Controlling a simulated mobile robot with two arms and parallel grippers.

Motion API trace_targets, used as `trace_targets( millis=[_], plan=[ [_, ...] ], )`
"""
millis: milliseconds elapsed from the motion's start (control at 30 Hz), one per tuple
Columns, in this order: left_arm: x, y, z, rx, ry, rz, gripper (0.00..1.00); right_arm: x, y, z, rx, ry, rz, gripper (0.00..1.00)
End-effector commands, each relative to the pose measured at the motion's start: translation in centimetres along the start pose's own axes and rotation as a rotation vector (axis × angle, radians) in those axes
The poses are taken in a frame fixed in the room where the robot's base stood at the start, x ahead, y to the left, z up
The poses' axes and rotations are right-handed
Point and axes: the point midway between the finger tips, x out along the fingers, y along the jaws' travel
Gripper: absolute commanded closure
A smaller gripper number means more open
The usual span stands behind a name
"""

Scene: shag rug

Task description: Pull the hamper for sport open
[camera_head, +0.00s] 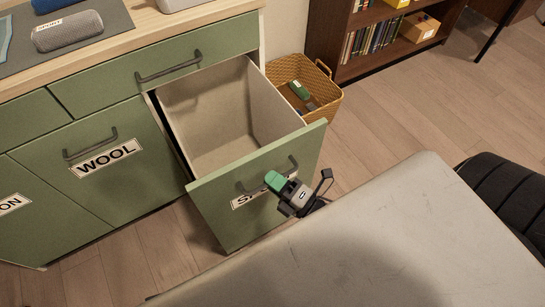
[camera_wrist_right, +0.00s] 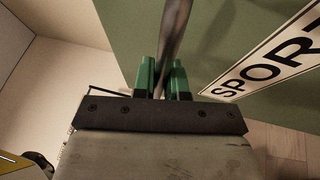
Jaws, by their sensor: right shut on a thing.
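The hamper for sport (camera_head: 258,180) is a green-fronted pull-out bin in the cabinet, drawn well out, with an empty beige inside. Its front bears a label partly hidden by my gripper; the label reads SPORT in the right wrist view (camera_wrist_right: 270,52). My right gripper (camera_head: 279,183) is at the dark bar handle (camera_head: 250,187) on that front. In the right wrist view its green fingers (camera_wrist_right: 161,80) are shut on the handle (camera_wrist_right: 174,45), one on each side. My left gripper is not in view.
The WOOL hamper (camera_head: 88,160) beside it is shut, as is the drawer (camera_head: 165,62) above. A yellow basket (camera_head: 325,100) stands on the floor right of the open hamper. A bookshelf (camera_head: 335,30) is behind. Wooden floor (camera_head: 400,110) is clear to the right.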

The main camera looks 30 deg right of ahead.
Motion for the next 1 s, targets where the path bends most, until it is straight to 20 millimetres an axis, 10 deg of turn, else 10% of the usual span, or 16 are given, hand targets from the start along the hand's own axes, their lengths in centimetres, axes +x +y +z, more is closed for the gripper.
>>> trace_targets(
  millis=[200,567,1000],
  plan=[
    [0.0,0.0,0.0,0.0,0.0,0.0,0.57,0.0,-0.1,0.0,0.0,0.0,-0.003,0.63],
    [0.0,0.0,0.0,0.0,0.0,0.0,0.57,-0.7,-0.1,0.0,0.0,0.0,-0.002,0.63],
    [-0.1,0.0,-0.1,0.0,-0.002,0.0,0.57,-8.9,-0.1,0.0,0.001,-0.001,-0.006,0.63]
  ],
)
